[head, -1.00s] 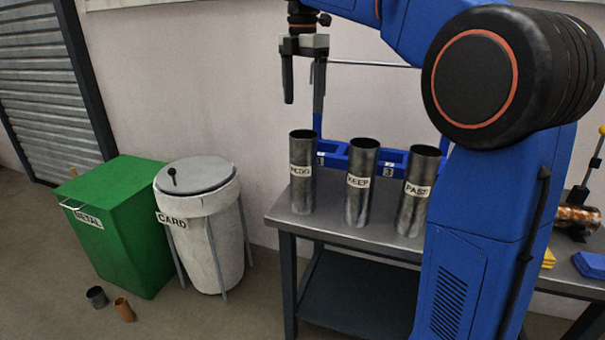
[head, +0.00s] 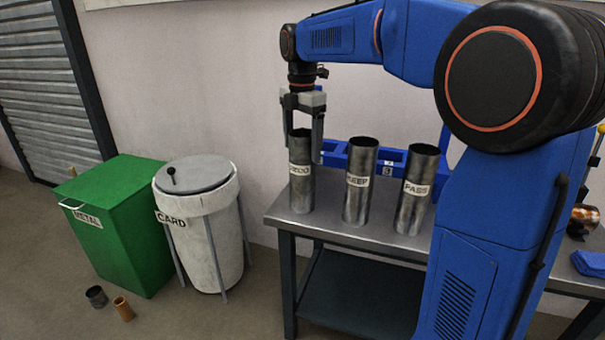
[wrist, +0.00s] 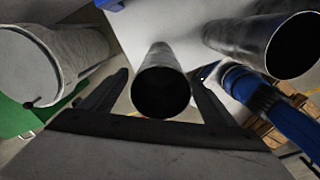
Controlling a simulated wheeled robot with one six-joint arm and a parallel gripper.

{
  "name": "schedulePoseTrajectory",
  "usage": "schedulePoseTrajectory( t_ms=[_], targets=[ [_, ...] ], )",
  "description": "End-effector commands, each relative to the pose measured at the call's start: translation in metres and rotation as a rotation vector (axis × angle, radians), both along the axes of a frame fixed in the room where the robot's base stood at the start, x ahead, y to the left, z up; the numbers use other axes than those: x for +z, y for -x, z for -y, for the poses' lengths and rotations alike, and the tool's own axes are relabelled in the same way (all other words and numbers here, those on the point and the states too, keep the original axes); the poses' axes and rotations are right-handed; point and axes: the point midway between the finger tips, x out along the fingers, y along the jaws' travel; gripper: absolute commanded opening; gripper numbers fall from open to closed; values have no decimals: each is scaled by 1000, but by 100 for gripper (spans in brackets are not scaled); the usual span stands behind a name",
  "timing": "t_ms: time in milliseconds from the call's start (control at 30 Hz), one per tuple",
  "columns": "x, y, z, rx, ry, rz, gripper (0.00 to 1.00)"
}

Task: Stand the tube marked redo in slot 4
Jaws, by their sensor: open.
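The tube marked REDO (head: 301,190) stands upright on the metal table at the left of a row of three steel tubes. Its label is partly covered in the head view. My gripper (head: 304,150) is open and lowered around the top of this tube, with one finger on each side. In the wrist view the tube's open mouth (wrist: 161,92) lies between the two open fingers (wrist: 155,95), with gaps on both sides. The blue slotted rack (head: 337,155) is behind the tubes. A plate marked 3 shows on it; slot 4 cannot be made out.
Tubes marked KEEP (head: 358,200) and PASS (head: 413,200) stand to the right, close by. A green METAL bin (head: 120,230) and a white CARD bin (head: 210,240) stand left of the table (head: 330,232).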

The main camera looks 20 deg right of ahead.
Motion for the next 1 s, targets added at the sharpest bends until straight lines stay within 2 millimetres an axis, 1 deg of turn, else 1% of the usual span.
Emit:
schedulePoseTrajectory(
  t_ms=[100,233,367,567,600,667,700,767,800,867,900,933,1000],
  targets=[
    [-18,1,0,0,0,-2,80],
    [-33,1,0,0,0,-2,80],
    [-40,1,0,0,0,-1,80],
    [-40,0,0,0,0,0,80],
    [-40,0,0,0,0,0,75],
    [-40,0,0,0,0,0,61],
    [-40,0,0,0,0,-1,51],
    [-40,0,0,0,0,-1,37],
    [-40,0,0,0,0,-1,28],
    [-40,0,0,0,0,-1,13],
    [-40,0,0,0,0,-1,4],
    [-40,0,0,0,0,0,0],
    [-39,0,0,0,0,1,0]
  ],
)
